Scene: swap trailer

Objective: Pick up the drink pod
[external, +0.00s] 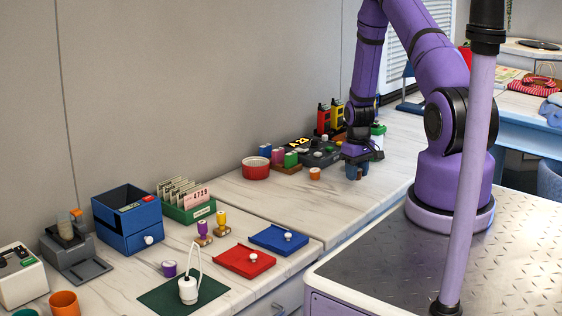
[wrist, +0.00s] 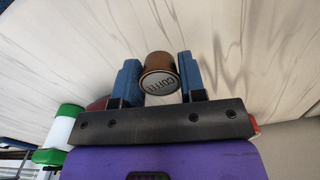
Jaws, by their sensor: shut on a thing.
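The drink pod is a short brown cylinder (wrist: 160,66) with a pale end lettered COFFEE. In the wrist view it sits between the two blue fingers of my gripper (wrist: 159,82), which are shut on its sides. In the external view my gripper (external: 357,170) points down, low over the far counter, and the pod is hidden there by the fingers. I cannot tell whether the pod touches the counter.
A small orange cylinder (external: 315,174) stands left of my gripper. A red ribbed dish (external: 256,168) and a dark grey device (external: 318,153) are farther left and behind. A green-and-white container (external: 379,135) stands close behind my gripper. Counter in front is clear.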

